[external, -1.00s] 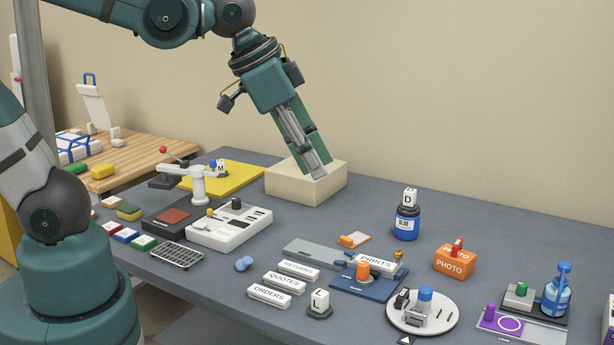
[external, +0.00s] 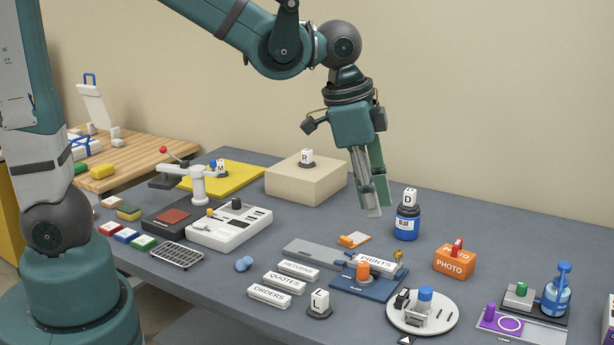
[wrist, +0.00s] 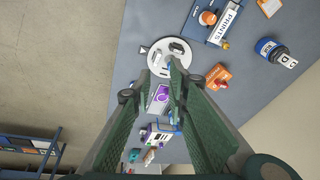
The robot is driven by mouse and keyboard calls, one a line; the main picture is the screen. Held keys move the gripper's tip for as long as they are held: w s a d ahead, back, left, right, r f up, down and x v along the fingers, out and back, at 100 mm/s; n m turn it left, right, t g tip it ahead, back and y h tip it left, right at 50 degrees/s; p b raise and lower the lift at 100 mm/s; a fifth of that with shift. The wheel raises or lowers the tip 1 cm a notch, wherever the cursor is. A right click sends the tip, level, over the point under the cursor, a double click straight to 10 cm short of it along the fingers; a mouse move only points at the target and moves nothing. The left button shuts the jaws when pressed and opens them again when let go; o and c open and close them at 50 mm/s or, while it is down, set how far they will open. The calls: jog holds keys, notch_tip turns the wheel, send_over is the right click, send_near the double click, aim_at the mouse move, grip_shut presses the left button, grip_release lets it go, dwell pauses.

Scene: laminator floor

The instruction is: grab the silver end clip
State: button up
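No part is labelled as the silver end clip, and I cannot tell for certain which it is. Another grey block with a green knob (external: 519,300) stands farther right, behind a purple card. My gripper (external: 375,212) hangs above the table, fingers pointing down, left of the blue glue bottle. In the wrist view my gripper (wrist: 162,68) has its fingers apart with nothing between them. The round plate (wrist: 165,72) shows beyond the fingertips, and they partly hide it.
The blue glue bottle (external: 406,226) carries a D block. The orange PHOTO box (external: 454,263) stands right of it. A blue fixture (external: 366,286) with an orange knob and PRINTS label is left of the round plate. A beige box (external: 300,182) bears an R block. Bare table lies behind the bottle.

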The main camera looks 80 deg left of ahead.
aim_at(414, 311)
jog(key=w+d+f+m+g, duration=0.1)
jog(key=w+f, duration=0.2)
jog(key=f, duration=0.2)
jog(key=w+f+m+g+b, duration=0.1)
jog(key=w+f, duration=0.3)
jog(key=f, duration=0.2)
jog(key=w+d+f+m+g+b, duration=0.1)
jog(key=w+f, duration=0.2)
jog(key=f, duration=0.3)
jog(key=shift+w+d+f+m, duration=0.1)
jog(key=shift+w+d+m, duration=0.05)
jog(key=shift+d+m, duration=0.2)
jog(key=shift+f+b, duration=0.35)
jog(key=shift+f, duration=0.95)
jog(key=shift+f, duration=0.1)
jog(key=shift+f, duration=2.5)
jog(key=shift+c, duration=0.2)
